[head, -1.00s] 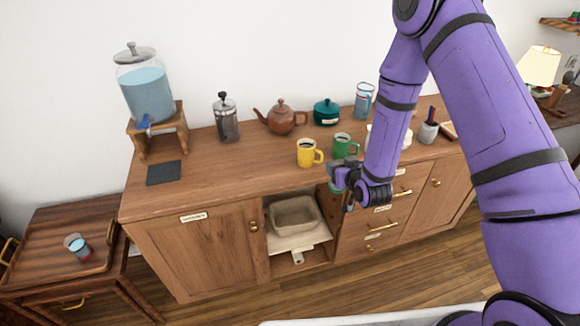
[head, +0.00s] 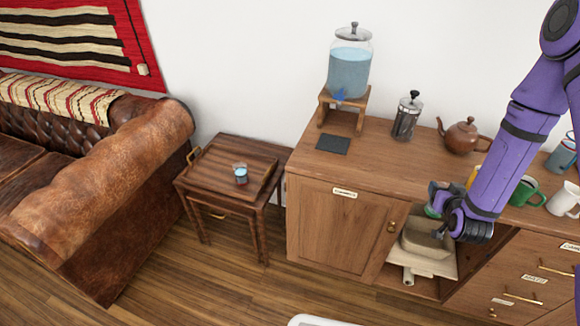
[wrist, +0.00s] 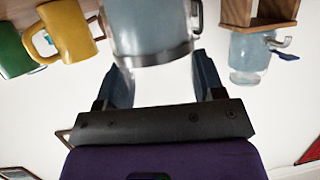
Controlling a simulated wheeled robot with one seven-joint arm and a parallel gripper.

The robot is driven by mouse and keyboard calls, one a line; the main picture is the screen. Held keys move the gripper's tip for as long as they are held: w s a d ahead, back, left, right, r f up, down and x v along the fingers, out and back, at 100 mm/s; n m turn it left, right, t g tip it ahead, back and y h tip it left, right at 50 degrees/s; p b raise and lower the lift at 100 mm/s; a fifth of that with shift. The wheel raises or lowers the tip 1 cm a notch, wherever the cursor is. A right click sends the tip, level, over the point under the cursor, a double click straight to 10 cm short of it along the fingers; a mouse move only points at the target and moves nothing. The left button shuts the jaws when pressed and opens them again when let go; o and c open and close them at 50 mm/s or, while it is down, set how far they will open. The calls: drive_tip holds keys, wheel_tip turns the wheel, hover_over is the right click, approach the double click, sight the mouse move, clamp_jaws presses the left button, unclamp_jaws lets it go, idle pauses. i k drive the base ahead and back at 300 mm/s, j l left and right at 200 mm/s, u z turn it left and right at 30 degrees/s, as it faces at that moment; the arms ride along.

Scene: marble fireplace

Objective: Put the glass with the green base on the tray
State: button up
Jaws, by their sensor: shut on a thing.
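My gripper (head: 447,218) is shut on a glass, held in front of the cabinet's front edge. In the head view a green part of the glass with the green base (head: 433,211) shows at my fingers; most of it is hidden. The brown wooden tray (head: 215,192) lies on the small side table at left, well apart from my gripper. Another small glass with pale blue in it (head: 240,174) stands on the tray.
The drink dispenser (head: 349,75) on its stand, dark mat (head: 333,145), French press (head: 407,118) and teapot (head: 460,135) stand on the cabinet (head: 335,205). Yellow (head: 473,177) and green (head: 523,190) mugs are close to my arm. A leather sofa (head: 110,190) stands left of the side table.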

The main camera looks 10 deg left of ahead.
sight(209, 173)
drive_tip(key=j+u, duration=0.1)
drive_tip(key=u, duration=0.3)
drive_tip(key=i+u, duration=0.1)
drive_tip(key=u, duration=0.3)
drive_tip(key=i+j+u, duration=0.1)
drive_tip(key=u, duration=0.7)
drive_tip(key=i+j+u, duration=0.1)
drive_tip(key=i+u, duration=0.2)
drive_tip(key=u, duration=0.15)
drive_tip(key=i+u, duration=0.25)
drive_tip(key=u, duration=0.15)
drive_tip(key=i+j+z, duration=0.1)
drive_tip(key=i+z, duration=0.25)
drive_tip(key=z, duration=0.15)
drive_tip(key=i+z, duration=0.1)
drive_tip(key=z, duration=0.35)
drive_tip(key=i+j+z, duration=0.1)
drive_tip(key=z, duration=0.4)
drive_tip(key=i+j+z, duration=0.1)
drive_tip(key=z, duration=0.35)
drive_tip(key=i+j+z, duration=0.1)
drive_tip(key=i, duration=0.3)
